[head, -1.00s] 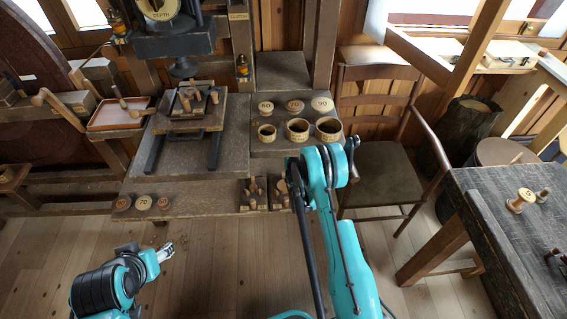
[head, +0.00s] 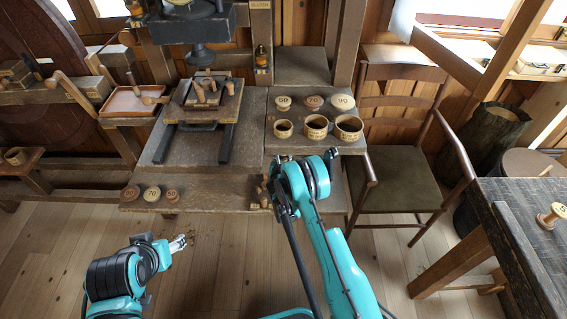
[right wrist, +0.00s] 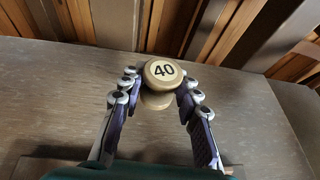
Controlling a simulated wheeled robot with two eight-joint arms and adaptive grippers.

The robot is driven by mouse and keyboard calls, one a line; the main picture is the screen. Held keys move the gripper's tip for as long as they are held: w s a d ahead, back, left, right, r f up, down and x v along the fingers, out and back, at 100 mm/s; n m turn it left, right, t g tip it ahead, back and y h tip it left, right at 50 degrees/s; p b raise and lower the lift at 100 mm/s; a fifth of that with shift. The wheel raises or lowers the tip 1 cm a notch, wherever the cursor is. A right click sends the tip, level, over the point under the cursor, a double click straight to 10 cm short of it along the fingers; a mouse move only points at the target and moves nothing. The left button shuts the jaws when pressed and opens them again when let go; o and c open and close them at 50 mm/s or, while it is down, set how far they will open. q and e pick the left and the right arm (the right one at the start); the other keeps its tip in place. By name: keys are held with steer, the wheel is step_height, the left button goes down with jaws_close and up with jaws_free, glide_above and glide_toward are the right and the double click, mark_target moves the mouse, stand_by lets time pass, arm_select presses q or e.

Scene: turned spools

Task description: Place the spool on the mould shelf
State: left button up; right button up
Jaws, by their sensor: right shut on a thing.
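A pale wooden spool marked 40 (right wrist: 162,73) is held between the fingertips of my right gripper (right wrist: 160,90) in the right wrist view. A grey-brown board surface lies behind it; I cannot tell if the spool touches it.
A press with a wooden block (head: 205,108) stands left of the moulds. Numbered discs (head: 152,193) sit on the front ledge at left. A chair (head: 405,180) stands to the right, and a dark table (head: 515,215) with a spool (head: 550,215) is at far right.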

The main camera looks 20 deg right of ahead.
step_height(320, 180, down, 4)
steer(key=shift+r+b, duration=0.25)
steer(key=shift+b, duration=0.45)
steer(key=shift+r, duration=0.15)
steer(key=o, duration=0.9)
